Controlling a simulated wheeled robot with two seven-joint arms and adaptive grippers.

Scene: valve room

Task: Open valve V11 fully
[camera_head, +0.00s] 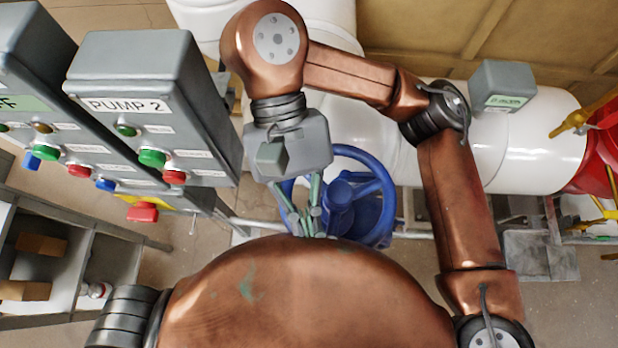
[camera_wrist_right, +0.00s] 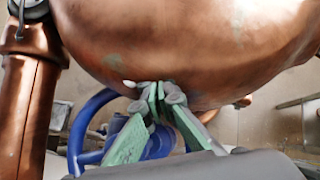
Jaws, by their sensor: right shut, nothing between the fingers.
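A blue handwheel valve (camera_head: 382,190) stands in the middle of the head view, in front of a white pipe. I see no V11 label on it. My right gripper (camera_head: 305,226) reaches over the left part of the wheel, fingers pointing down the picture. Its green fingers are shut and empty. In the right wrist view the fingertips (camera_wrist_right: 160,92) come together in front of the blue wheel (camera_wrist_right: 88,122), and the fingers hide part of it. I cannot tell whether they touch the rim or a spoke. My copper body hides the wheel's near edge. My left gripper is out of view.
Grey control boxes stand at the left, one labelled PUMP 2 (camera_head: 140,75), with coloured buttons. A shelf (camera_head: 80,255) is below them. A white pipe (camera_head: 545,140) with a small grey box (camera_head: 503,87) runs behind. Red and yellow fittings are at the far right.

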